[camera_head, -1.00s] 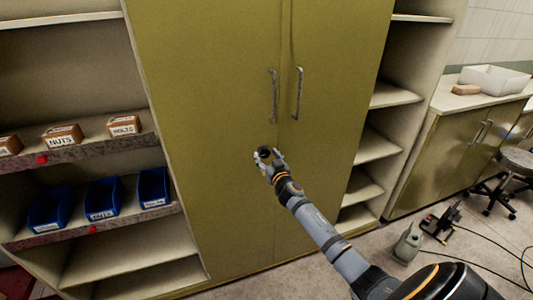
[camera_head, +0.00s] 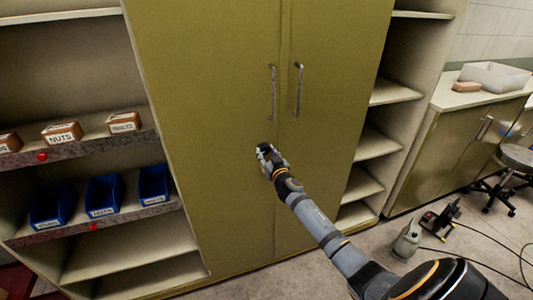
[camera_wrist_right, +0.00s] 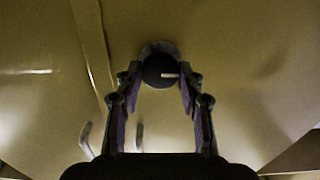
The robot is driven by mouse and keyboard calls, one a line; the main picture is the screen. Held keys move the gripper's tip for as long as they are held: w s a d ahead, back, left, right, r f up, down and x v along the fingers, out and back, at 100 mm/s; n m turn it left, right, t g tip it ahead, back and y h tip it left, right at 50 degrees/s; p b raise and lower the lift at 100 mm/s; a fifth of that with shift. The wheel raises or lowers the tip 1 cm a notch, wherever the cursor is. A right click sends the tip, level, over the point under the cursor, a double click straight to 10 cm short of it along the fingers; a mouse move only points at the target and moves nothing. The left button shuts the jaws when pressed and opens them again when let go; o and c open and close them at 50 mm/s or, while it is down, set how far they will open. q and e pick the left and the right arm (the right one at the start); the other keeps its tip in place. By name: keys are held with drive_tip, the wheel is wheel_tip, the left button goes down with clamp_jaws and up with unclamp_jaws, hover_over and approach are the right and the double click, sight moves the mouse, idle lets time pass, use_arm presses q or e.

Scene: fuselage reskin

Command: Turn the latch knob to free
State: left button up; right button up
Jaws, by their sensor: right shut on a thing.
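The latch knob (camera_wrist_right: 160,70) is a dark round knob with a pale line mark, on a lighter round plate on the cabinet door. In the right wrist view the fingers of my right gripper (camera_wrist_right: 160,82) stand on either side of it, shut on it. The pale line points to the right in that view. In the head view my right gripper (camera_head: 264,152) is at the olive cabinet's left door (camera_head: 215,130), below the handles, and largely hides the knob. Both cabinet doors are closed. My left gripper is not in view.
Two vertical door handles (camera_head: 273,92) sit above my gripper. Open shelves at left hold blue bins (camera_head: 103,195) and small labelled boxes (camera_head: 63,132). Empty shelves (camera_head: 378,145) stand at right.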

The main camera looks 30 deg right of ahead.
drive_tip(key=n, duration=0.4)
drive_tip(key=shift+a, duration=0.1)
drive_tip(key=n, duration=0.4)
drive_tip(key=shift+n, duration=0.4)
drive_tip(key=n, duration=0.4)
drive_tip(key=shift+f+n, duration=0.1)
drive_tip(key=shift+n, duration=0.2)
drive_tip(key=shift+a+f+n+p, duration=0.1)
drive_tip(key=shift+n+p, duration=0.2)
drive_tip(key=shift+n, duration=1.6)
drive_tip(key=o, duration=1.1)
drive_tip(key=shift+o, duration=0.2)
drive_tip(key=v, duration=1.2)
